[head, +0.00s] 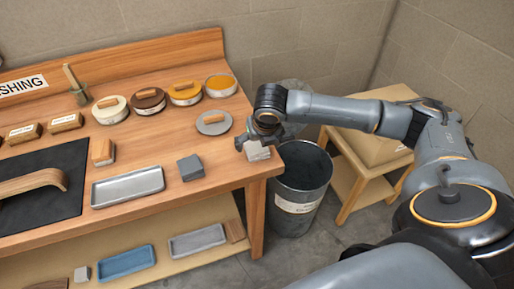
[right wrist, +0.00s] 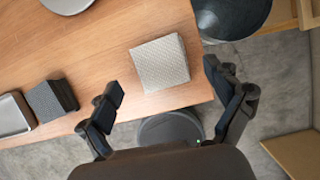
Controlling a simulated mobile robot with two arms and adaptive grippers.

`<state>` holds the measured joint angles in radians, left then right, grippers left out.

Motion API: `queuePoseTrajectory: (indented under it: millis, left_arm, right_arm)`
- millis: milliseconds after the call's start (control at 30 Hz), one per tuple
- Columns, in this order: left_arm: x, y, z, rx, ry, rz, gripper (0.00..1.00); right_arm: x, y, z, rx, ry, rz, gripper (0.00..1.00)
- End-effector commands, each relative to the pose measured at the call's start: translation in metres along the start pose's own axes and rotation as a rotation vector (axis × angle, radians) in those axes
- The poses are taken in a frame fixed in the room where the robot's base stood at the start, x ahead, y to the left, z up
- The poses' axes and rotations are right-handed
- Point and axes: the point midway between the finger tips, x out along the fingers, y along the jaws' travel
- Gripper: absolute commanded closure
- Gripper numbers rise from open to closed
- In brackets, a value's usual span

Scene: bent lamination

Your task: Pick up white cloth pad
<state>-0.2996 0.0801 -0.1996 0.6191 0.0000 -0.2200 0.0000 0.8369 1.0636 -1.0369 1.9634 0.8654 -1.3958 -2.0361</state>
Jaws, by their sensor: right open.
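The white cloth pad (right wrist: 160,62) is a pale square block with a fine woven texture. It lies near the front right corner of the wooden bench. In the head view the pad (head: 257,153) shows just under my right gripper (head: 258,141), partly covered by it. In the right wrist view my right gripper (right wrist: 168,93) is open, with one dark finger to the left of the pad and one to the right. Neither finger touches it in that view. My left gripper is not in view.
A grey block (head: 190,167) and a metal tray (head: 128,187) lie left of the pad. A metal bin (head: 301,190) stands beside the bench's right edge (head: 262,169). Several round tins line the back.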

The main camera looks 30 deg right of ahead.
Motion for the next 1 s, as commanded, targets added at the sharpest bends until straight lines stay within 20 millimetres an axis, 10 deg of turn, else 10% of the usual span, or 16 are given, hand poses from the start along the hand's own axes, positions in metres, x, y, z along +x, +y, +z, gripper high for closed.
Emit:
queuePoseTrajectory:
  millis: [467, 733, 1000]
  left_arm:
    - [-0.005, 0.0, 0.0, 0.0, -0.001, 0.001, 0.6]
    - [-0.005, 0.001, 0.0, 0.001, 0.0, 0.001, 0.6]
    - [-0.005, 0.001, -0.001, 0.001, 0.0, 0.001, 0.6]
  right_arm:
    - [0.032, -0.002, 0.001, -0.001, -0.001, 0.001, 0.09]
    - [0.032, -0.003, 0.001, -0.001, 0.0, 0.0, 0.6]
    - [0.032, -0.003, 0.001, -0.001, 0.0, 0.0, 0.61]
